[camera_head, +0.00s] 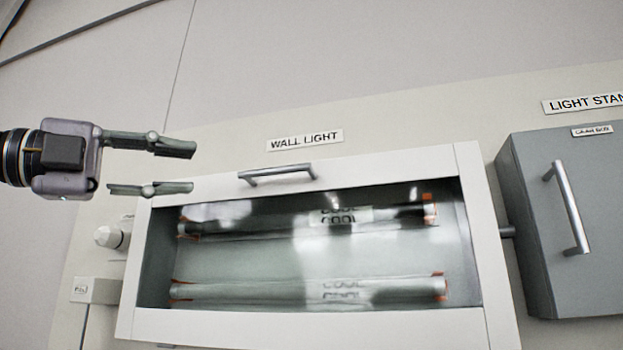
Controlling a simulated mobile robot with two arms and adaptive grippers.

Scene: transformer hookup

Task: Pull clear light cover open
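The wall light is a white-framed box under a "WALL LIGHT" label (305,140). Its clear cover (300,258) lies across the front, and two tubes marked "COOL" show through it, an upper tube (265,224) and a lower tube (250,291). A grey bar handle (277,174) sits at the top edge of the frame. My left gripper (193,168) comes in from the left, its two fingers spread apart with nothing between them. It is near the box's upper left corner, left of the handle and apart from it. My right gripper is not in view.
A grey box (525,230) with a vertical bar handle (572,208) stands at the right, under a "LIGHT STAN..." label (585,103). A white round knob (108,237) and a small labelled block (95,290) are left of the wall light. The wall above is clear.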

